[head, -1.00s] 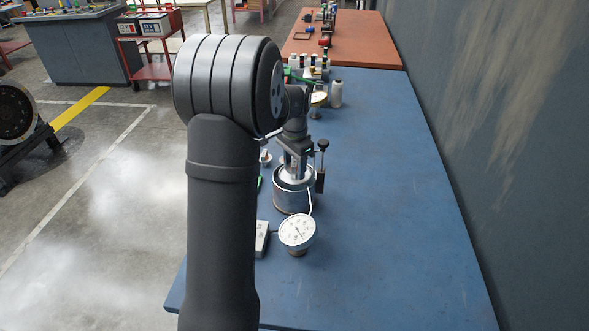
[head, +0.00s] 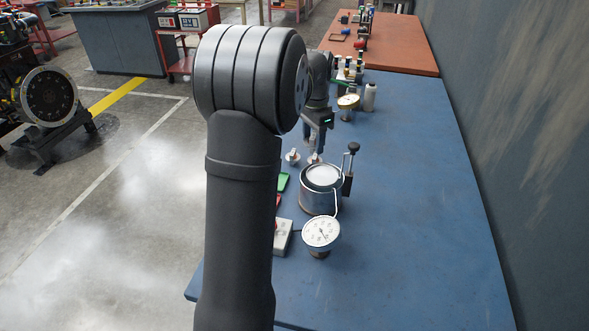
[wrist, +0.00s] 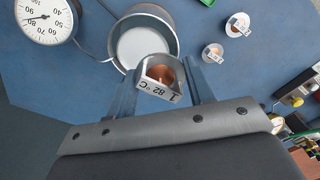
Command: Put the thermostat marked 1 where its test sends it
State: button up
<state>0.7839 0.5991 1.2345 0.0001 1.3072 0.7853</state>
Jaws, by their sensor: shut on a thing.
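My gripper (wrist: 160,76) is shut on a thermostat (wrist: 162,72) with a copper-coloured middle in the wrist view. Its white tag reads 1 and 82 °C, upside down. In the head view my gripper (head: 316,146) hangs just beyond the metal pot (head: 304,202); the held part is too small there to make out. The pot also shows in the wrist view (wrist: 172,28), holding a pale, smooth content, with the thermostat beside its rim in the picture. The dial gauge (head: 321,232) stands in front of the pot. It also shows in the wrist view (wrist: 46,14), its needle seemingly near 80.
Two other tagged thermostats stand on the blue bench (head: 410,220), one farther (wrist: 237,26), one nearer (wrist: 212,54). A green tray (head: 283,181), a red one (head: 278,201) and a grey box (head: 283,238) lie left of the pot. Bottles stand behind. The bench's right side is clear.

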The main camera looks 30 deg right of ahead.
jog(key=w+a+f, duration=0.2)
jog(key=w+f, duration=0.1)
jog(key=f, duration=0.1)
jog(key=w+a+f, duration=0.2)
jog(key=w+f, duration=0.2)
jog(key=f, duration=0.1)
jog(key=w+a+f, duration=0.3)
jog(key=w+f, duration=0.1)
jog(key=shift+w+f, duration=0.15)
jog(key=shift+f, duration=2.4)
jog(key=o, duration=1.1)
jog(key=shift+f, duration=0.15)
notch_tip(320, 180, up, 12)
jog(key=shift+r, duration=0.2)
